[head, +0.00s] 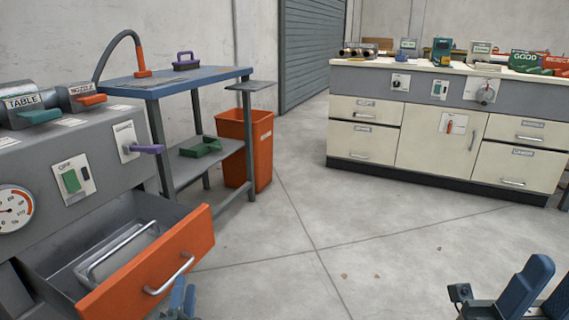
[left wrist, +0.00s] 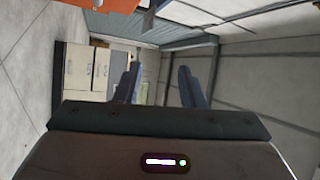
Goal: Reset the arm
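The grey console (head: 80,150) at left has an open orange-fronted drawer (head: 150,265) jutting out. A blue-topped bench (head: 190,80) and orange bin (head: 262,150) stand behind it. The cream cabinet (head: 440,138) stands at back right. The middle floor is clear.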

